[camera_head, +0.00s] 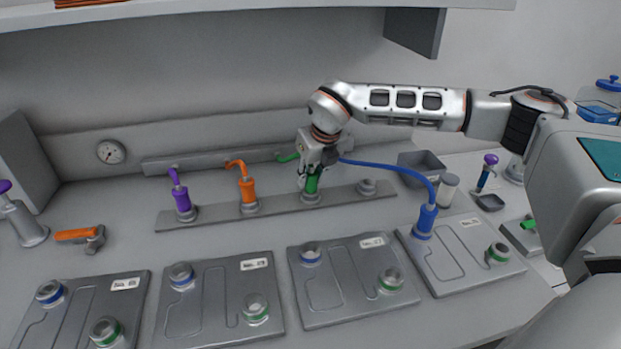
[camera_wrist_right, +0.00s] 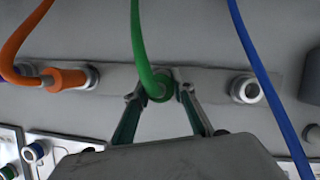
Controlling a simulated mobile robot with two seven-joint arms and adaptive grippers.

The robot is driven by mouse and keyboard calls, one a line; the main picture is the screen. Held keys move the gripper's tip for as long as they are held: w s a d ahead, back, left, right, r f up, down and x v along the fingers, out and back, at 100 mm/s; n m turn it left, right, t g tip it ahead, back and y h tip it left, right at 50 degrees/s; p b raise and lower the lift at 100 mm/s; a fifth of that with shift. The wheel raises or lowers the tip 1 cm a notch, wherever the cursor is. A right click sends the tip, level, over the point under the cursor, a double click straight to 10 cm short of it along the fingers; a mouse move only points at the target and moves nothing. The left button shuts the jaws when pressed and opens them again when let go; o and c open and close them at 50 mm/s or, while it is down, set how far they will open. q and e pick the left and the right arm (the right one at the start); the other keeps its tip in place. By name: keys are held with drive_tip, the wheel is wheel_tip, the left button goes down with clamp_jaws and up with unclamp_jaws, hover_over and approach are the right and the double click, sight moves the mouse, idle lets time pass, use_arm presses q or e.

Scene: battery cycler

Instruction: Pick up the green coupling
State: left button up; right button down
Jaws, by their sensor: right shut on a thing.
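The green coupling (camera_head: 312,184) stands upright on the grey holder rail (camera_head: 280,207) at the back of the bench, between the orange coupling and an empty socket. My right gripper (camera_head: 311,178) reaches down over it and is shut on it. In the right wrist view the two fingers of my right gripper (camera_wrist_right: 159,98) close around the green coupling (camera_wrist_right: 158,88), and its green hose runs up out of the frame. The coupling's lower end is at its socket; I cannot tell whether it is lifted. My left gripper is not in view.
A purple coupling (camera_head: 181,200) and an orange coupling (camera_head: 248,189) stand on the rail to the left. A blue coupling (camera_head: 425,220) sits on the rightmost plate, its hose arching near my right gripper. Several grey plates with ports lie in front. A grey bin (camera_head: 421,160) is behind.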

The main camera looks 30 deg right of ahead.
sight(310, 166)
drive_tip(key=shift+w+r, duration=0.1)
drive_tip(key=shift+r, duration=0.45)
wheel_tip(310, 166, up, 2)
drive_tip(key=shift+r, duration=0.2)
drive_tip(key=s+b, duration=0.2)
drive_tip(key=s, duration=1.6)
drive_tip(key=shift+s, duration=0.1)
drive_tip(key=c, duration=2.3)
unclamp_jaws()
clamp_jaws()
drive_tip(key=shift+r, duration=0.1)
drive_tip(key=shift+r+p, duration=1.25)
drive_tip(key=shift+r, duration=1.1)
